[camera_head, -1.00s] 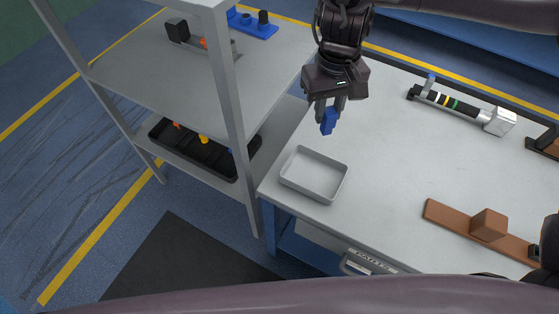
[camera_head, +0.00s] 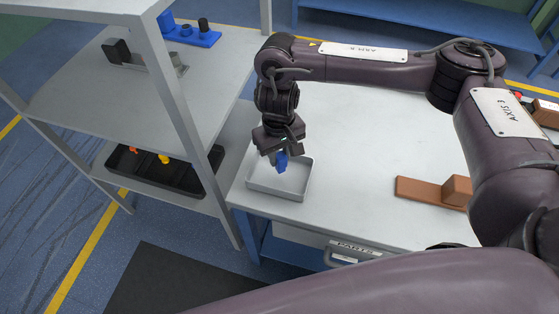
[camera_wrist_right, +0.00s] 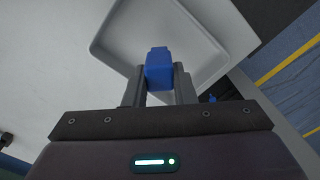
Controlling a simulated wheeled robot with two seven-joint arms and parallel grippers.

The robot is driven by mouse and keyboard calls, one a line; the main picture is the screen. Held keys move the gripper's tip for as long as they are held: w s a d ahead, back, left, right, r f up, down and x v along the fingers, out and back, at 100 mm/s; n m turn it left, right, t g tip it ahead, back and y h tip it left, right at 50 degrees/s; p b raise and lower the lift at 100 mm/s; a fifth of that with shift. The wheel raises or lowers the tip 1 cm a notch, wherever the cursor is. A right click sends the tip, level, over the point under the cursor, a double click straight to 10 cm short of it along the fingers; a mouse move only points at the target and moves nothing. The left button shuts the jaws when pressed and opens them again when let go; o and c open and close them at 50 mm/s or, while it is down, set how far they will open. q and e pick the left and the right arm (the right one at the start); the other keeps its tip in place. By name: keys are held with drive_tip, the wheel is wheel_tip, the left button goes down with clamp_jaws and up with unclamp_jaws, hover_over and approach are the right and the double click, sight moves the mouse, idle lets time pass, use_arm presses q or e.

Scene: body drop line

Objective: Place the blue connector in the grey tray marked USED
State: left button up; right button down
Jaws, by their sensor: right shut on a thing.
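The blue connector (camera_head: 281,162) is held between the fingers of my right gripper (camera_head: 278,156). In the right wrist view, the connector (camera_wrist_right: 158,70) sits between the two grey fingers of the gripper (camera_wrist_right: 160,82). The shallow grey tray (camera_head: 264,192) lies on the near left corner of the white table, and it shows behind the connector in the right wrist view (camera_wrist_right: 212,78). The connector is over the tray's inside; how far above the floor I cannot tell. No USED mark is readable. My left gripper is not in view.
A grey shelf unit (camera_head: 90,95) stands left of the table (camera_head: 345,130). It holds a blue holder (camera_head: 190,36) and a black bin (camera_head: 165,178) with coloured parts. A brown block fixture (camera_head: 425,191) lies on the table to the right.

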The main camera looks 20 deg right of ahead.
sight(279, 162)
drive_tip(key=shift+f, duration=1.35)
drive_tip(key=shift+f, duration=0.15)
drive_tip(key=c, duration=1.2)
unclamp_jaws()
wheel_tip(279, 162, up, 12)
drive_tip(key=shift+w+r+p, duration=0.15)
drive_tip(key=shift+r+p, duration=0.05)
drive_tip(key=shift+p, duration=0.75)
drive_tip(key=shift+a+f, duration=0.1)
